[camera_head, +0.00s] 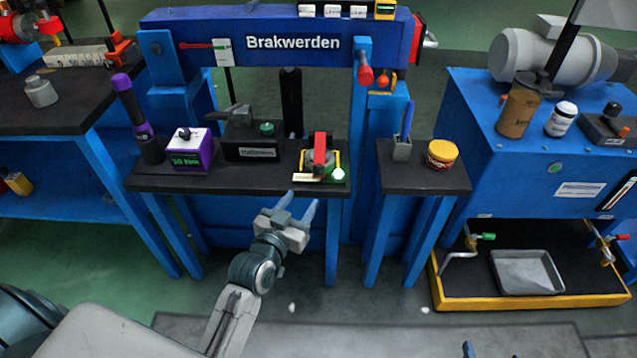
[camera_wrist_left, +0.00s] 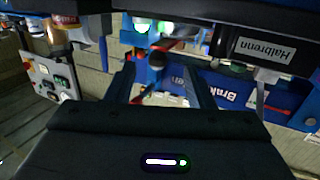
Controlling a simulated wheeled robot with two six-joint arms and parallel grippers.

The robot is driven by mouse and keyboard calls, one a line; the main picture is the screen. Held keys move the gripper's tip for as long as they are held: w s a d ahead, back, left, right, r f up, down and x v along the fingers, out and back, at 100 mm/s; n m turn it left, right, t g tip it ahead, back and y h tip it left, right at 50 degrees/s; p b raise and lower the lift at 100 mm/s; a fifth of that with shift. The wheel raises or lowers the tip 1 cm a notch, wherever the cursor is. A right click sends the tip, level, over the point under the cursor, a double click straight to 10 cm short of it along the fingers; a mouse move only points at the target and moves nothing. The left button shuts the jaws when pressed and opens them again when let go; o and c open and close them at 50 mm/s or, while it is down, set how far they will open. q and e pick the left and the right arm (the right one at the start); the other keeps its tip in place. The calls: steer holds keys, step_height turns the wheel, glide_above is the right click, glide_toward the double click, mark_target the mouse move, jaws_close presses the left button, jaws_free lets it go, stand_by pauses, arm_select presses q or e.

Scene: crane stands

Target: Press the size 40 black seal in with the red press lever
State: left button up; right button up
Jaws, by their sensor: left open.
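The red press lever (camera_head: 320,148) stands upright on a small press with yellow side parts, at the right end of the dark bench top. A lit green-white lamp (camera_head: 338,174) is at its front right. I cannot make out the black seal or its size. My left gripper (camera_head: 302,198) is open and empty, in front of the bench edge and just below the press, apart from it. In the left wrist view its two fingers (camera_wrist_left: 160,68) stand apart with nothing between them. At the bottom edge of the head view, a small bluish tip may be my right gripper (camera_head: 468,350); little of it shows.
On the same bench stand a purple-and-white box (camera_head: 187,152), a dark labelled block (camera_head: 250,144) and a purple-topped cylinder (camera_head: 130,105). A narrow stand to the right holds a yellow tub (camera_head: 442,154) and a grey holder (camera_head: 402,150). A blue beam (camera_head: 220,42) spans behind.

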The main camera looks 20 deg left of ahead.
mark_target(316, 173)
arm_select(q)
steer(key=shift+t, duration=0.3)
steer(key=w, duration=0.3)
steer(key=w+r, duration=0.1)
steer(key=w, duration=0.2)
steer(key=w+r, duration=0.1)
steer(key=w, duration=0.2)
steer(key=shift+w+d+b, duration=0.1)
steer(key=shift+d+b, duration=0.3)
steer(key=shift+w, duration=0.7)
arm_select(e)
step_height(316, 173, up, 6)
steer(key=w+t, duration=0.2)
steer(key=t, duration=0.1)
steer(key=shift+w+d, duration=0.15)
steer(key=shift+w, duration=0.1)
arm_select(q)
steer(key=shift+c, duration=0.5)
jaws_close()
